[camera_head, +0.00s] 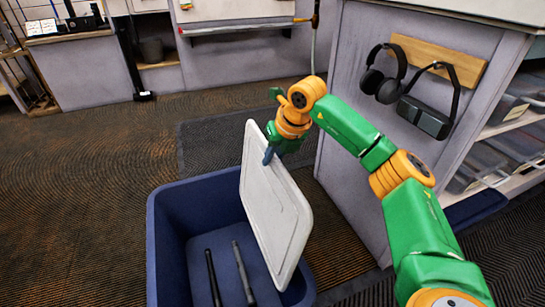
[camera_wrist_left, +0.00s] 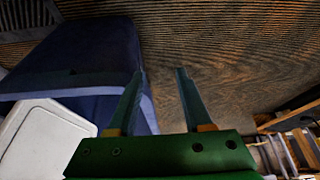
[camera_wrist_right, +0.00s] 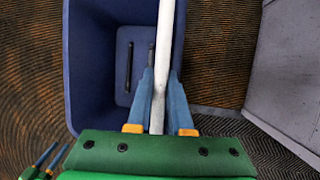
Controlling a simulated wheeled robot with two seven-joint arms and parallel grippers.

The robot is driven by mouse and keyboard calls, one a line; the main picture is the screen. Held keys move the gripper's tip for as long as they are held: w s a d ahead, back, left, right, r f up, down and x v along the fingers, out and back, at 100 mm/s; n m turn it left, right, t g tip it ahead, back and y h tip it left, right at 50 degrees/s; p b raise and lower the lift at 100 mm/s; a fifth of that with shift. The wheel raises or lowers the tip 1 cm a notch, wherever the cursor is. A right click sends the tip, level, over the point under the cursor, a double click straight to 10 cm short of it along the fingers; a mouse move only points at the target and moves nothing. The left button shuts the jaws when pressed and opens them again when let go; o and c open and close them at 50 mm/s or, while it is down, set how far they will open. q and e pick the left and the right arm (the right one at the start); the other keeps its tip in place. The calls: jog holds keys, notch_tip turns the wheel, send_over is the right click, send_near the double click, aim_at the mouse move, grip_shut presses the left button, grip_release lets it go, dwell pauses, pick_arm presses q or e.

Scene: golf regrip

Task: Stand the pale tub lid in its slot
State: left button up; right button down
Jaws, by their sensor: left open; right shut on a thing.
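The pale tub lid (camera_head: 272,205) is tilted near upright at the right side of the blue tub (camera_head: 172,225), its lower part overlapping the tub's opening. My right gripper (camera_head: 268,156) is shut on the lid's upper edge. In the right wrist view the lid (camera_wrist_right: 166,60) is edge-on between the fingers (camera_wrist_right: 159,100). In the left wrist view the lid (camera_wrist_left: 45,142) shows at lower left. My left gripper (camera_wrist_left: 160,75) is open and empty, with the tub (camera_wrist_left: 95,60) beside it. I cannot make out the lid's slot.
Two dark rods (camera_head: 243,270) lie in the tub. A grey cabinet (camera_head: 350,60) with headphones (camera_head: 388,80) hung on it stands close at right. Shelves with clear bins (camera_head: 500,155) are beyond it. The patterned floor (camera_head: 80,200) left of the tub is clear.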

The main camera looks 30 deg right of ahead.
jog(key=shift+r, duration=0.3)
jog(key=shift+r+p, duration=0.25)
jog(key=shift+p, duration=0.25)
notch_tip(320, 180, up, 4)
jog(key=p, duration=0.3)
jog(key=shift+f+p, duration=0.25)
jog(key=shift+p, duration=0.1)
notch_tip(320, 180, up, 3)
jog(key=p, duration=0.3)
jog(key=shift+r+p, duration=0.2)
jog(key=shift+p, duration=0.1)
pick_arm(q)
jog(key=s+a+f+g, duration=0.1)
jog(key=s+f, duration=0.3)
jog(key=f, duration=0.3)
jog(key=s+a+f+g, duration=0.1)
jog(key=s+f, duration=0.3)
jog(key=f, duration=0.4)
jog(key=shift+a+g+y, duration=0.3)
jog(key=shift+g+y, duration=0.1)
jog(key=shift+g, duration=0.1)
